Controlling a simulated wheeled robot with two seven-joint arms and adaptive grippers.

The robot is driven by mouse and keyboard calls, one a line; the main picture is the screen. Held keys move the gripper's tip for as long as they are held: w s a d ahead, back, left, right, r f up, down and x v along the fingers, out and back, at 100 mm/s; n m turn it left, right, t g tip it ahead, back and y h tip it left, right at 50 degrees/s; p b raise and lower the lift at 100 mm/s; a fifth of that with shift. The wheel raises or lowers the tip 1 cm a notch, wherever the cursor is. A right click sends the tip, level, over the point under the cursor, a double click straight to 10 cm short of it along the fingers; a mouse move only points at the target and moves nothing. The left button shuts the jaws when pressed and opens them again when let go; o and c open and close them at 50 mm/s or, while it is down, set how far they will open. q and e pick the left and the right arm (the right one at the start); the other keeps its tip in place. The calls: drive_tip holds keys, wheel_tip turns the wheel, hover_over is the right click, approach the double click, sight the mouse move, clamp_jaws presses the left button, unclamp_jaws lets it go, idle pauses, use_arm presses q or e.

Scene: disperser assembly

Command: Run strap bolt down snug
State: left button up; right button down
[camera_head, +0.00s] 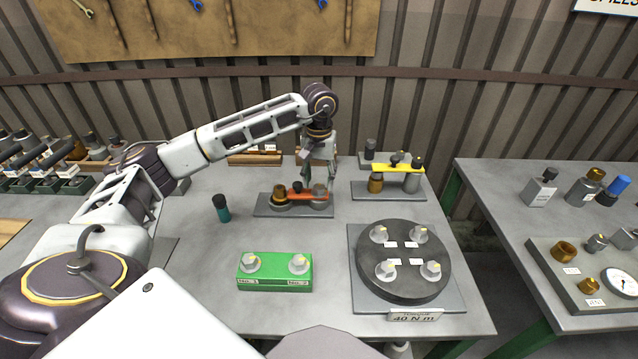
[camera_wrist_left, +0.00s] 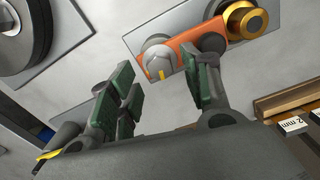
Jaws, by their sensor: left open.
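An orange strap (camera_head: 300,196) lies across a fixture on a grey plate (camera_head: 262,212), with a brass collar (camera_head: 279,194) at its left end and a grey round post (camera_head: 320,190) at its right. The wrist view shows the orange strap (camera_wrist_left: 182,50), the brass collar (camera_wrist_left: 245,20), a dark knob (camera_wrist_left: 209,42) on the strap and a grey head with a yellow mark (camera_wrist_left: 160,60). My left gripper (camera_head: 314,182) is open above the strap's right part. Its fingers (camera_wrist_left: 162,88) stand apart, empty, around the grey head in the picture; contact cannot be told. My right gripper is out of view.
A similar fixture with a yellow strap (camera_head: 400,167) stands to the right. A green block (camera_head: 275,272) and a dark round plate (camera_head: 403,262) with several grey bolts are in front. A teal-handled piece (camera_head: 221,208) stands left. The bench between is mostly clear.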

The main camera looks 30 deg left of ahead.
sight(319, 186)
use_arm(q)
wheel_tip(319, 186, up, 9)
drive_tip(key=shift+r, duration=0.15)
idle(0.4)
idle(0.5)
